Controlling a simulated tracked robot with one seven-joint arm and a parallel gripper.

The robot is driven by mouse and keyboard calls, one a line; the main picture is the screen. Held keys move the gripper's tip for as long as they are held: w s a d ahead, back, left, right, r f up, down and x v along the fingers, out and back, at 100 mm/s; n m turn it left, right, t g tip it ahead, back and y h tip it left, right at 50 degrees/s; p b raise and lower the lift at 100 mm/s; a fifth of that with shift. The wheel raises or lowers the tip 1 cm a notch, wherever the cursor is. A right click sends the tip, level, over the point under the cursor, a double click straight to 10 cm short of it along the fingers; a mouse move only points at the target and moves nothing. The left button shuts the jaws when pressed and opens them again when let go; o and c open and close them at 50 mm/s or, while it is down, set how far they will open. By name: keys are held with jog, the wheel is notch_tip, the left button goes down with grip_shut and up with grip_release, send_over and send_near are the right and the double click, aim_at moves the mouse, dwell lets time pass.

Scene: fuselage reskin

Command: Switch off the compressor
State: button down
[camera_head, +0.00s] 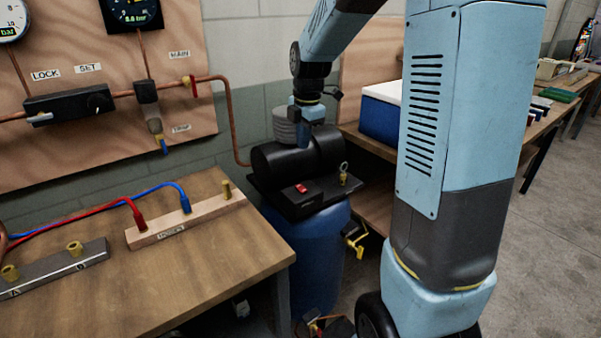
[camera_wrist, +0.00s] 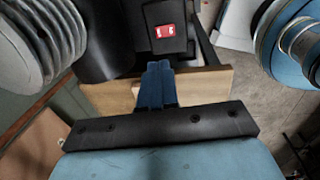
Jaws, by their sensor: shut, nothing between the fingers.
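The compressor is a blue upright tank (camera_head: 308,250) with a black motor and a black top plate, right of the wooden bench. Its red rocker switch (camera_head: 301,188) sits on a black box on that plate. In the wrist view the red switch (camera_wrist: 165,31) shows white marks, too small to read its position surely.
A brass fitting with a ring (camera_head: 344,174) stands right of the switch. A yellow-handled valve (camera_head: 354,240) sticks out from the tank. The bench (camera_head: 190,275) holds a wooden hose rack (camera_head: 190,219). A blue and white cooler (camera_head: 381,112) is behind, right.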

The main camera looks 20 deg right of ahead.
aim_at(300, 186)
jog(key=f, duration=0.4)
jog(key=w+f, duration=0.1)
jog(key=f, duration=0.8)
jog(key=shift+w+a+f, duration=0.25)
jog(key=shift+a+f, duration=0.05)
jog(key=shift+f, duration=0.1)
jog(key=shift+d, duration=0.1)
